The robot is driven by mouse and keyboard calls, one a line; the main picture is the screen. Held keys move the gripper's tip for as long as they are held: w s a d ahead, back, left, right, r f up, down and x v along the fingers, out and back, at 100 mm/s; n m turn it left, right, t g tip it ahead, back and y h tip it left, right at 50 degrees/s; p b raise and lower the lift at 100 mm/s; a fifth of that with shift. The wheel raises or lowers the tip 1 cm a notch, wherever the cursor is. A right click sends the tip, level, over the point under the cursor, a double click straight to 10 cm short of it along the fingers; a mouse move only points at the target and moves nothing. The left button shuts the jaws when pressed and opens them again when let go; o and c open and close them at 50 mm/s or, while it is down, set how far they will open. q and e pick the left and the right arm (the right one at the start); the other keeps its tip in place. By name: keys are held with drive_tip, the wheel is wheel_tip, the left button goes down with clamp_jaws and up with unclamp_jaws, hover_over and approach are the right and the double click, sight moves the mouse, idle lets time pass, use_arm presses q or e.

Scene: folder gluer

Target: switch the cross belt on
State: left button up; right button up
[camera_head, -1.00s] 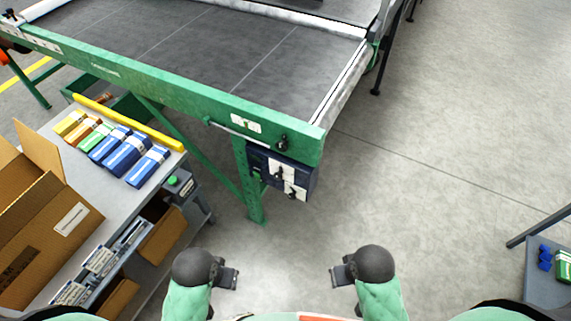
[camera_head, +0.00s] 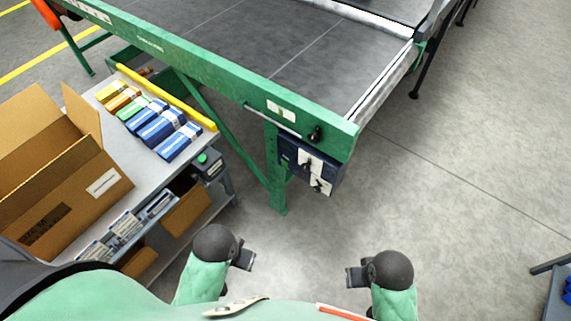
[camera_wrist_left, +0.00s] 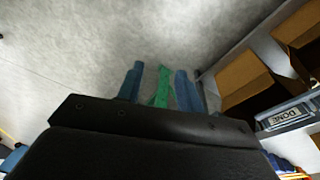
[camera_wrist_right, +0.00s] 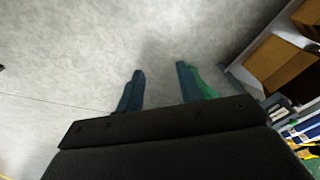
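The cross belt (camera_head: 260,40) is a dark grey belt in a green frame, across the top of the head view. A dark blue control box (camera_head: 333,178) hangs under the frame's near right corner. Its pale plates carry two black rotary switches, an upper one (camera_head: 307,165) and a lower one (camera_head: 319,185); their settings are too small to read. My left gripper (camera_head: 243,257) is open and empty, below and left of the box. My right gripper (camera_head: 356,277) is open and empty, below and right of it. Both are well apart from the box. Neither wrist view shows the switches.
A grey workbench (camera_head: 70,230) at left holds an open cardboard box (camera_head: 65,190) and several coloured cartons (camera_head: 160,125). A black knob (camera_head: 315,133) sits on the frame above the control box. The floor (camera_head: 440,200) at right is clear up to a grey table (camera_head: 558,290).

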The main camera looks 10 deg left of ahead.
drive_tip(key=shift+w+r, duration=0.2)
drive_tip(key=shift+w, duration=0.2)
